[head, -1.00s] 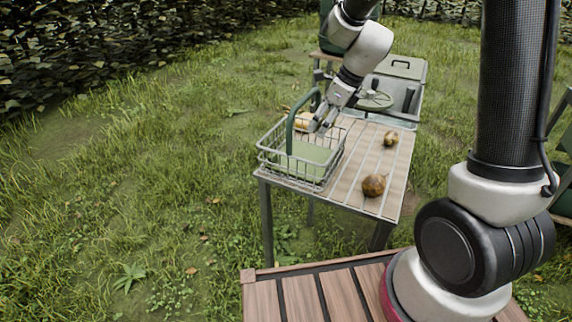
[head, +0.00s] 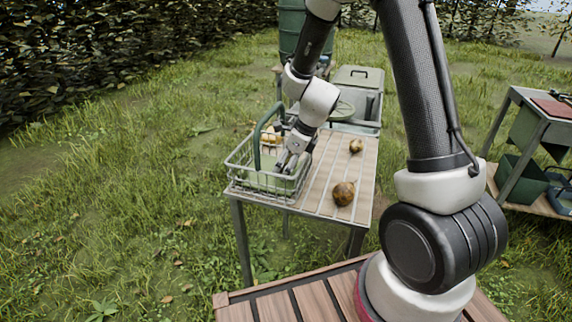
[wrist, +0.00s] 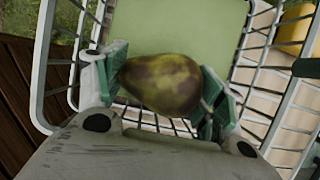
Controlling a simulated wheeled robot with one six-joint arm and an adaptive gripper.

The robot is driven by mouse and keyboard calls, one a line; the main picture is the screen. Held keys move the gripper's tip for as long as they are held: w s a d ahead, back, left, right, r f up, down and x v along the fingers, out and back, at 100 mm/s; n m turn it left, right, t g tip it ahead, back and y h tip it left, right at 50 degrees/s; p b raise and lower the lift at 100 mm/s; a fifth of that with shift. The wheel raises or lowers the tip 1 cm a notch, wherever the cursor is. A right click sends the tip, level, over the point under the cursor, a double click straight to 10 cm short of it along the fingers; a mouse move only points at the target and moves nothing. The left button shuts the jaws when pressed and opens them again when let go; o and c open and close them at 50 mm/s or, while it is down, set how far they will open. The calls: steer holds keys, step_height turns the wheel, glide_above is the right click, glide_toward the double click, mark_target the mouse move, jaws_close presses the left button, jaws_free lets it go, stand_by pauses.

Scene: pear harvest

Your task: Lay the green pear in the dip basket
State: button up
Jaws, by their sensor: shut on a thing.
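The green pear (wrist: 160,84), mottled with brown, lies between the pads of my gripper (wrist: 166,82) in the wrist view. My gripper is shut on it. The dip basket is a pale wire basket (head: 234,180) with a green floor (wrist: 185,25) and a tall green handle (head: 257,140). It stands on the slatted table. In the head view my gripper (head: 286,163) is low at the basket's right part, within or just over its rim. The pear is hidden there by my gripper. I cannot tell whether the pear touches the basket floor.
Two brownish pears, one near (head: 343,193) and one farther (head: 355,146), lie on the slatted table (head: 325,180) right of the basket. A yellow thing (wrist: 293,30) is beyond the basket wires. A grey bin (head: 358,80) stands behind; another table (head: 520,160) stands at right.

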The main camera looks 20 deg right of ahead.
steer(key=shift+f, duration=0.1)
steer(key=shift+f, duration=0.5)
steer(key=o, duration=1.1)
steer(key=shift+r, duration=0.1)
